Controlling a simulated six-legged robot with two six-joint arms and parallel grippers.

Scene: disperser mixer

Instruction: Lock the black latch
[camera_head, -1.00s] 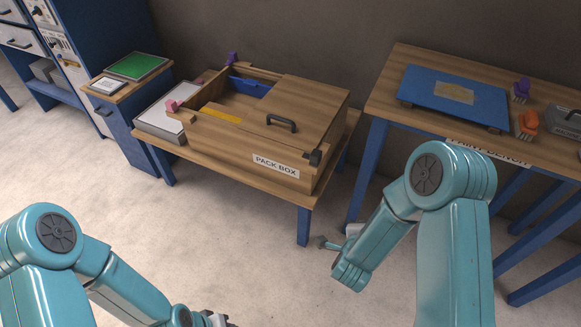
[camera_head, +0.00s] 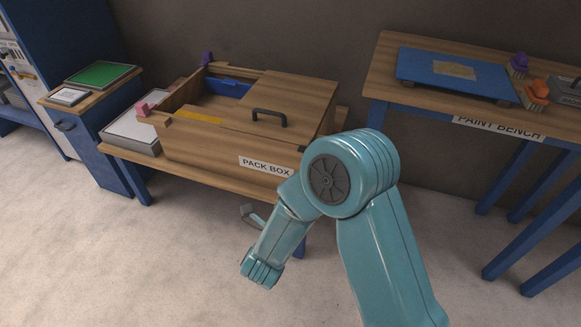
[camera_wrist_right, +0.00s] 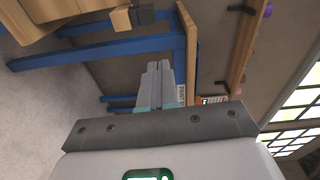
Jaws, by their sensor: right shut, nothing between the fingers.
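The black latch (camera_head: 302,149) is at the right front corner of the wooden pack box (camera_head: 215,146); only a small dark bit shows beside my right arm, so I cannot tell its position. In the right wrist view, a dark block (camera_wrist_right: 142,15) at the top edge, by a wooden piece, may be this latch. My right gripper (camera_head: 247,211) is low in front of the pack box's table, partly hidden by my arm. In the wrist view its fingers (camera_wrist_right: 158,68) are shut and empty, apart from the dark block. My left gripper is out of view.
The pack box stands on a wooden table with a blue leg (camera_head: 300,245). Its lid has a dark handle (camera_head: 270,116). The paint bench (camera_head: 430,104) stands to the right, a blue cabinet (camera_head: 95,150) to the left. The floor in front is clear.

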